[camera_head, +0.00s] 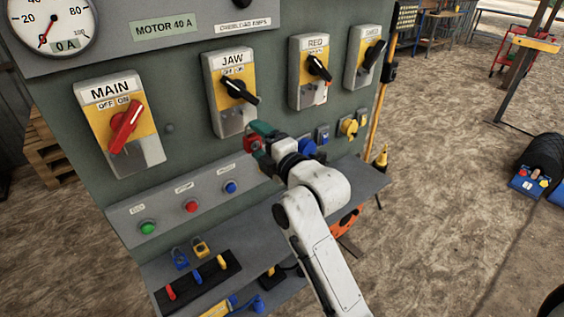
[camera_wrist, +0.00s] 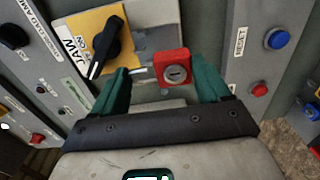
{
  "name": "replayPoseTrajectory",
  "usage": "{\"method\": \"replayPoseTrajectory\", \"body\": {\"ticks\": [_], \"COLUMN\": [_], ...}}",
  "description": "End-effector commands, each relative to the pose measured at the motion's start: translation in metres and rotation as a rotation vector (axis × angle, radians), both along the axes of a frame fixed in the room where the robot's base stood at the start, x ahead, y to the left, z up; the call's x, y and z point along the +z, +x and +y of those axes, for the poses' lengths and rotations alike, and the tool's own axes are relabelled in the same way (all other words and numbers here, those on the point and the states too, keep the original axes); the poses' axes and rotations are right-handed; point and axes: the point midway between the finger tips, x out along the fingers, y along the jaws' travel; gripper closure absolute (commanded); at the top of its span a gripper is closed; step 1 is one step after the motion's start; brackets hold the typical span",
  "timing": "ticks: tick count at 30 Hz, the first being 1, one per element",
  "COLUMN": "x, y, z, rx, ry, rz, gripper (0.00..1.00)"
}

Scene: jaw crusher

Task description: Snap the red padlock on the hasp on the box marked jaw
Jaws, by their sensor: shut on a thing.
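The box marked JAW (camera_head: 215,92) is on the grey panel in the head view, with a yellow plate and a black handle. It is close up in the wrist view (camera_wrist: 146,15). My gripper (camera_head: 259,137) is just below and right of the box. In the wrist view its green fingers (camera_wrist: 163,70) stand either side of the red padlock (camera_wrist: 172,55), shut on it, with its keyhole face toward the camera. The padlock (camera_head: 251,144) shows partly in the head view. It is in front of the box's bare metal lower part. The shackle and hasp are not clear.
Push buttons (camera_head: 191,206) line the sloped panel below. Open ground is at the right.

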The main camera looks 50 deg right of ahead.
Motion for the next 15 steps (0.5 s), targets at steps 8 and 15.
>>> {"method": "replayPoseTrajectory", "body": {"ticks": [8, 15], "x": [0.0073, 0.0057], "y": [0.0014, 0.001], "z": [0.0043, 0.0049], "rx": [0.007, 0.009], "ry": [-0.006, -0.006], "rz": [-0.019, -0.019], "gripper": [0.56, 0.56]}}
